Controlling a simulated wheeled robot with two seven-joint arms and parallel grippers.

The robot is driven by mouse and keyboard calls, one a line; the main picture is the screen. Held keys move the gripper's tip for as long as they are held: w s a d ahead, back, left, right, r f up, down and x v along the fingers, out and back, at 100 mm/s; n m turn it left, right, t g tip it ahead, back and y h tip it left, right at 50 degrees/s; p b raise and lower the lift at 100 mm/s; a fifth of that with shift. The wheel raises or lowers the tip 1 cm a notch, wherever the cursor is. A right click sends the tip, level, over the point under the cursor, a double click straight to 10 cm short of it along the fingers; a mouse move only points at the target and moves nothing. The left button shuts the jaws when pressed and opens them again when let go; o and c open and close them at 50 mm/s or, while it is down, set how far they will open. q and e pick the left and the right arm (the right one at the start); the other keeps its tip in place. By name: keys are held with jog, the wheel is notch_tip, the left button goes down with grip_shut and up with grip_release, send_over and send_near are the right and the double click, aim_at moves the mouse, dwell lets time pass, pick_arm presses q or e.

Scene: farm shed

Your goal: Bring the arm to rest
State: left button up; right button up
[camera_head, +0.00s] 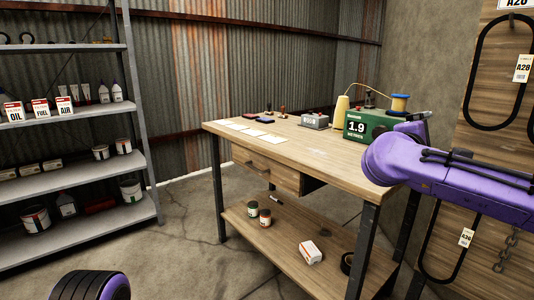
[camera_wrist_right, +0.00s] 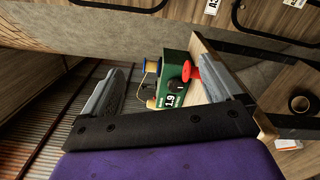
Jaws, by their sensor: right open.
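My right arm, purple, comes in from the right in the head view and reaches over the right end of the wooden workbench (camera_head: 300,150). Its gripper (camera_head: 418,117) is mostly hidden behind the arm there. In the right wrist view my right gripper (camera_wrist_right: 165,60) shows two grey fingers spread wide apart with nothing held between them. The device also shows in the head view (camera_head: 366,125), standing on the bench just left of the arm. My left gripper is not in view.
A yellow cone (camera_head: 340,113), a grey box (camera_head: 315,120) and paper cards (camera_head: 244,129) are on the bench. Cans (camera_head: 259,212) and a white box (camera_head: 310,252) sit on its lower shelf. Belts hang on the wooden panel (camera_head: 480,165) at right. A metal shelf (camera_head: 75,188) stands left.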

jog(key=w+a+f+n+t+y+b, duration=0.1)
jog(key=w+a+f+n+t+y, duration=0.15)
jog(key=a+f+n, duration=0.75)
jog(key=w+a+f+n+t+y, duration=0.1)
jog(key=f+n+t+y, duration=0.45)
jog(key=n, duration=1.05)
jog(key=s+a+f+n+g+y+b, duration=0.1)
jog(key=s+a+f+n+g+y, duration=0.15)
jog(key=f+n, duration=0.7)
jog(key=s+a+f+n+g+y+b, duration=0.1)
jog(key=s+a+f+n+g+b, duration=0.2)
jog(key=f, duration=1.1)
jog(key=s+d+f+n+g, duration=0.1)
jog(key=s+f+n+g, duration=0.1)
jog(key=s+f+n, duration=0.45)
jog(key=s+d+f+n+g, duration=0.25)
jog(key=s+f, duration=0.45)
jog(key=f, duration=0.5)
jog(key=s+d+f+n+g+h+b, duration=0.1)
jog(key=s+d+f+n+g+b, duration=0.25)
jog(key=s+f, duration=0.65)
jog(key=s+d+f+n+g+b, duration=0.25)
jog(key=s+d+f, duration=0.3)
jog(key=s, duration=0.85)
notch_tip(320, 180, up, 28)
jog(key=p, duration=2.8)
jog(key=shift+a, duration=0.15)
